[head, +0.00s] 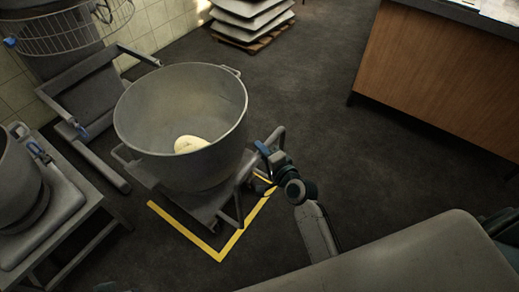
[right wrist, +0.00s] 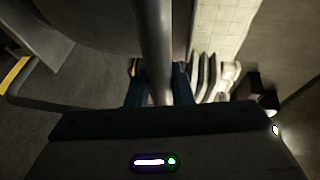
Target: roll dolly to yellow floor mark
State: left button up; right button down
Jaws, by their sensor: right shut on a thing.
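The dolly (head: 205,207) stands on the dark floor, carrying a large grey metal bowl (head: 222,115) with a pale lump of dough (head: 188,144) inside. The yellow floor mark (head: 222,248) shows as lines along the dolly's front and right; the bowl and dolly hide the rest. The dolly looks to be over or just behind the marked area. My right gripper (head: 266,156) is shut on the dolly's handle at the bowl's right. In the right wrist view the gripper (right wrist: 156,88) has the grey handle bar (right wrist: 154,40) between its blue fingers. My left gripper is not in view.
A mixer (head: 85,85) with a wire guard stands behind the dolly by the tiled wall. A metal table (head: 60,215) with another bowl (head: 20,185) is at left. Stacked trays (head: 250,20) stand at the back. A wooden counter (head: 440,80) is at right, with open floor between.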

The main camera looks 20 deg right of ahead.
jog(key=shift+s+d, duration=0.85)
jog(key=shift+s, duration=0.25)
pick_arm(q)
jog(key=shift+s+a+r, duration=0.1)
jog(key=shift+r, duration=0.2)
pick_arm(e)
jog(key=c, duration=1.3)
grip_release()
jog(key=shift+w+a, duration=0.15)
jog(key=shift+w, duration=0.05)
jog(key=v, duration=1.1)
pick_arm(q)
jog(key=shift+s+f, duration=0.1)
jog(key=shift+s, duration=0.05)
